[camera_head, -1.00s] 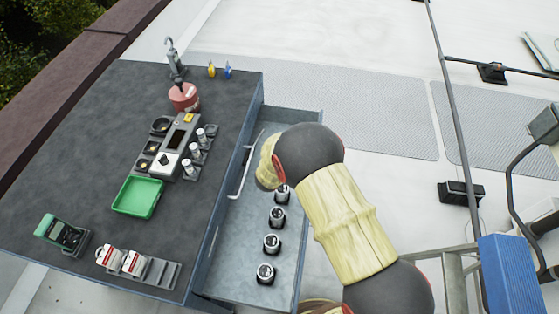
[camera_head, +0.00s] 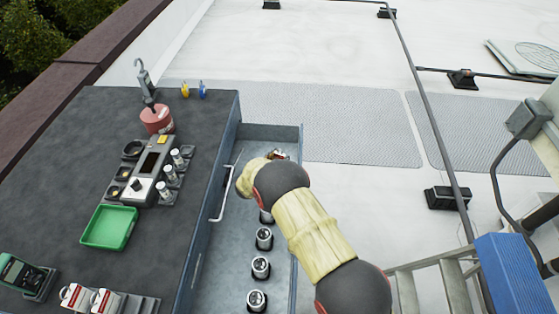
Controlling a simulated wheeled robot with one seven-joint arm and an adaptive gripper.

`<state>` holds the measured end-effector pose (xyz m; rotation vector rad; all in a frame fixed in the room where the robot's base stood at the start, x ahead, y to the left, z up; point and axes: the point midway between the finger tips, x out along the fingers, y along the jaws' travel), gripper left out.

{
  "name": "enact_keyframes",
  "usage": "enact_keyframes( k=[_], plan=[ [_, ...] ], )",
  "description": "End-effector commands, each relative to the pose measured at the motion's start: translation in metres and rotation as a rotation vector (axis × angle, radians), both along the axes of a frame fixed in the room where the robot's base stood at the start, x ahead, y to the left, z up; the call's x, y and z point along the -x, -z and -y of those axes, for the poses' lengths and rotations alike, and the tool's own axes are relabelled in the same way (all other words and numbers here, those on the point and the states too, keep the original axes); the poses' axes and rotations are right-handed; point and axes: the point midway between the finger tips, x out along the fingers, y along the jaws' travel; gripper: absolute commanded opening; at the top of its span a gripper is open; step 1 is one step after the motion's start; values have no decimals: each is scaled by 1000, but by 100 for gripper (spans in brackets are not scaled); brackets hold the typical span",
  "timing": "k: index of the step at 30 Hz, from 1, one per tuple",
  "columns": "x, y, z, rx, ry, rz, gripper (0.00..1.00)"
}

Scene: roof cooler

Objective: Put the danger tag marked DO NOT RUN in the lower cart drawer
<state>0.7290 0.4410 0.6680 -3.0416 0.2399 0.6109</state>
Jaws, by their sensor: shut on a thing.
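The cart's open drawer (camera_head: 220,273) extends from the right side of the dark-topped cart, below a shut front with a white bar handle (camera_head: 222,197). My arm's yellow-sleeved links and dark joint cross above the drawer. My gripper is hidden behind them. A small red and white piece (camera_head: 277,155) shows just beyond my arm, over the far end of the drawer. It may be the danger tag, but no lettering is readable, and I cannot tell whether it is held or lies in the drawer.
Several dark-and-silver cylinders (camera_head: 261,267) stand in a row in the drawer. A ladder (camera_head: 430,285) stands at right.

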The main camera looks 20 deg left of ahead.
Motion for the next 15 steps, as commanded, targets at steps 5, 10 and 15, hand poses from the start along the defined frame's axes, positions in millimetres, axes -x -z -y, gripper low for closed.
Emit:
enact_keyframes(
  k=[5,10,15],
  plan=[
    [-1,4,-1,-2,0,3,17],
    [-1,5,-1,-2,0,2,17],
    [0,11,-1,-2,0,2,17]
  ],
)
